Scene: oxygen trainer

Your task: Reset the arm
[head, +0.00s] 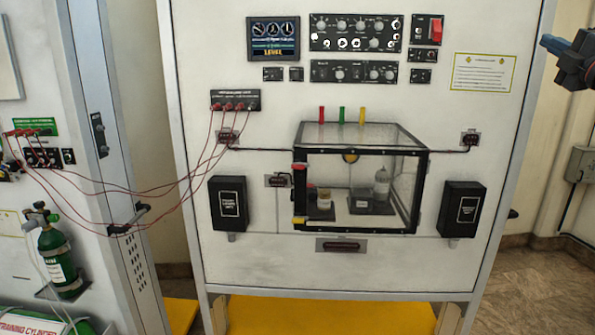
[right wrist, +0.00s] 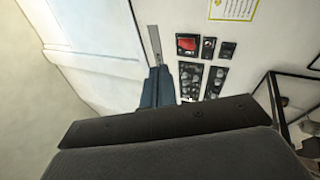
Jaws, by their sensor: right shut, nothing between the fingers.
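My right gripper (head: 550,43) is at the upper right edge of the head view, blue and dark. It is beside the white trainer panel (head: 400,270), to the right of its frame. In the right wrist view its blue fingers (right wrist: 156,75) are together with nothing between them. The panel's red switch (head: 436,30) also shows in the right wrist view (right wrist: 187,45), to the right of the fingers. My left gripper is in neither view.
A clear box with a black frame (head: 423,190) is mounted on the panel. Black boxes (head: 463,208) flank it. Red cables (head: 90,190) run from the panel to a unit at the left, near a green cylinder (head: 57,260). Floor (head: 550,270) is bare at the right.

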